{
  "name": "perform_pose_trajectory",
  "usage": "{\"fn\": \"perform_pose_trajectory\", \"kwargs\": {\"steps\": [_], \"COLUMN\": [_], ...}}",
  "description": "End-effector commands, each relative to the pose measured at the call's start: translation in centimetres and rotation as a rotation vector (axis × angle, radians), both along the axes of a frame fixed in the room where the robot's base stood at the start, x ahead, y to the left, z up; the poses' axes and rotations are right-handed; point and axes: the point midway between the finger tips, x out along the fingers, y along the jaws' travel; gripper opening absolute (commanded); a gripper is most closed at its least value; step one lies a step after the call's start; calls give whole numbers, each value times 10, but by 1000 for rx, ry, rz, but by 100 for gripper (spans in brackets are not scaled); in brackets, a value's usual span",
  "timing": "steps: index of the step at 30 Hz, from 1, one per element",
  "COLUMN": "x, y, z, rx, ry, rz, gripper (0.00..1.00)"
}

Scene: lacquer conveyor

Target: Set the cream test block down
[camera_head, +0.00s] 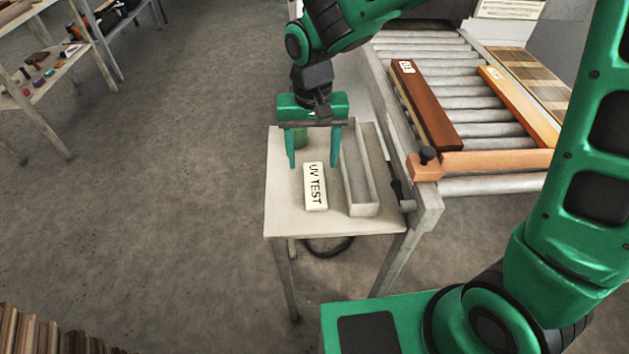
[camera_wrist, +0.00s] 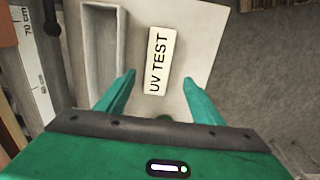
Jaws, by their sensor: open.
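The cream test block (camera_head: 315,186), marked "UV TEST", lies flat on the small pale table (camera_head: 284,222). My gripper (camera_head: 313,168) is open and empty above the table, with its two green fingers apart and over the far end of the block. In the wrist view, the block (camera_wrist: 159,62) lies ahead of my open gripper (camera_wrist: 163,76), clear of both fingertips. A grey open tray (camera_head: 361,208) stands on the table just right of the block, with a gap between them.
A roller conveyor (camera_head: 480,186) stands right of the table, carrying a dark brown board (camera_head: 425,105) and an orange board (camera_head: 518,105). A green round object (camera_head: 300,138) is partly hidden behind my gripper. Table space left of the block is clear.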

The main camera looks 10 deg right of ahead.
Motion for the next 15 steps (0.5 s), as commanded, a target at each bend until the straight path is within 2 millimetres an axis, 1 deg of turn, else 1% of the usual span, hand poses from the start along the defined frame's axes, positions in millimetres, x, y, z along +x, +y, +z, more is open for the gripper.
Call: {"fn": "perform_pose_trajectory", "kwargs": {"steps": [1, 3, 8, 15], "x": [0, 0, -1, -5], "y": [-1, -2, -3, -6], "z": [-7, -13, -21, -53], "rx": [-2, -1, -1, -2], "ry": [3, 1, 0, 4], "rz": [-1, -2, -3, -3], "gripper": [61, 61, 61, 61]}}
